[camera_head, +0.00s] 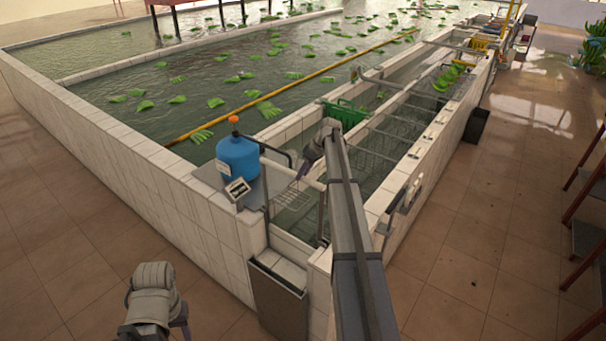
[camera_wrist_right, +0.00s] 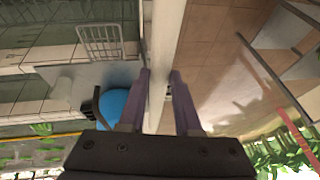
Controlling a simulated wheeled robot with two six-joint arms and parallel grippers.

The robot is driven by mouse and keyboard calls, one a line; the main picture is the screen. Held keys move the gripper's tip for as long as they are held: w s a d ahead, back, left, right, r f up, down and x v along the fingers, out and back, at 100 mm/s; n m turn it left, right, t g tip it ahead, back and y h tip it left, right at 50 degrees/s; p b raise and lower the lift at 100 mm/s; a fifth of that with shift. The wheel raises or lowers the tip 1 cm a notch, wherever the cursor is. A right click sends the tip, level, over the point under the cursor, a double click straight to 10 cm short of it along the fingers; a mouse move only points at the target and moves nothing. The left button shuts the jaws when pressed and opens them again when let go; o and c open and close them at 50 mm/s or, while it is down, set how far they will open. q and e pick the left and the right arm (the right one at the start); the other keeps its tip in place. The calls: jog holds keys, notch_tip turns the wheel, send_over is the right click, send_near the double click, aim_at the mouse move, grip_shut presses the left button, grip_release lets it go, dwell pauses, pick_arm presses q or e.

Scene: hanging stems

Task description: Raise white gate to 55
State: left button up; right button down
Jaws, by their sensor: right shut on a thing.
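In the right wrist view, the fingers (camera_wrist_right: 159,80) are closed about a long white upright piece (camera_wrist_right: 166,45), which I take to be the white gate. In the head view, a pale bar (camera_head: 316,184) at the gripper looks like its top edge; my arm hides part of it. I cannot read any height mark. My left gripper (camera_head: 180,313) hangs low at the bottom left, away from the tank; its jaws are too unclear to judge.
A blue container (camera_head: 238,157) with an orange cap stands left of my right gripper, near a small display (camera_head: 237,188). A wire rack (camera_wrist_right: 101,42) lies close by. A green crate (camera_head: 345,112) sits farther along the channel. The right floor is mostly clear.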

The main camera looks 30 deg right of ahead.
jog(key=shift+w, duration=0.1)
jog(key=c, duration=0.6)
grip_release()
jog(key=shift+r, duration=0.1)
jog(key=shift+d+r+p, duration=0.1)
jog(key=shift+r+p, duration=0.2)
jog(key=shift+p, duration=0.05)
jog(key=shift+s+d+r+p, duration=0.15)
jog(key=shift+s+r+p, duration=0.1)
jog(key=shift+r+p, duration=0.25)
jog(key=s+d, duration=0.8)
jog(key=shift+d+f+b, duration=0.35)
jog(key=shift+d, duration=0.05)
